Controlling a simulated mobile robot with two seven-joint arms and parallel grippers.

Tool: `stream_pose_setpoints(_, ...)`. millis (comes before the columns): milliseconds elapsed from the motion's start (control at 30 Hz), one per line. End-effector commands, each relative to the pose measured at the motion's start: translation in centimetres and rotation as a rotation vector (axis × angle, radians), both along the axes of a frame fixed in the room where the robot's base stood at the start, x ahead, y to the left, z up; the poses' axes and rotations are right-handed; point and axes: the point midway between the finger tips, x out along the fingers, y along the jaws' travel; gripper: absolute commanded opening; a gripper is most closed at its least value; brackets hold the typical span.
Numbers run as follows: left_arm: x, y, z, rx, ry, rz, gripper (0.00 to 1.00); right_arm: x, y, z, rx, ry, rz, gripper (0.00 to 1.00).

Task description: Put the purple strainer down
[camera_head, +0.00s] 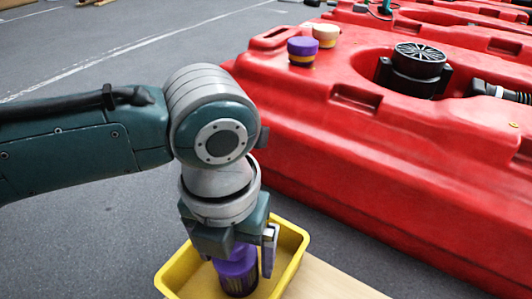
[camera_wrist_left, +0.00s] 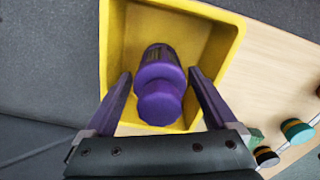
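The purple strainer (camera_head: 238,270) has a purple knob-like top and a dark slotted lower part. It is inside the yellow bin (camera_head: 299,240), and whether it touches the floor of the bin is hard to tell. The left wrist view shows the strainer (camera_wrist_left: 160,88) between the fingers of my left gripper (camera_wrist_left: 160,74), with a narrow gap on both sides. My left gripper (camera_head: 243,252) reaches down into the bin from above and looks open around the strainer. My right gripper is in neither view.
The bin stands on a light wooden surface (camera_head: 325,282). Green-and-yellow (camera_wrist_left: 296,130) and black (camera_wrist_left: 266,156) caps lie on it. A large red tank (camera_head: 400,165) fills the right, bearing a purple cap (camera_head: 301,48), a cream cap (camera_head: 326,34) and a black round fitting (camera_head: 419,60).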

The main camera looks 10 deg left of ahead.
Motion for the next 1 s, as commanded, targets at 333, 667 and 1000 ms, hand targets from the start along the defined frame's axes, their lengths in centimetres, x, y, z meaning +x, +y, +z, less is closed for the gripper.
stream_pose_setpoints(333, 0.0, 0.0, 0.3, 0.0, 0.0, 0.0, 1.0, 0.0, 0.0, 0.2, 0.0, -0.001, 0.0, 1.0)
stream_pose_setpoints(667, 0.0, 0.0, 6.7, 0.0, -0.001, -0.001, 1.0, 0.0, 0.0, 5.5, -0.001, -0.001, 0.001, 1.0)
stream_pose_setpoints(1000, 0.0, 0.0, 12.0, 0.0, 0.0, 0.0, 1.0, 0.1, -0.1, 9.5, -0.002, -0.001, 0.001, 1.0)
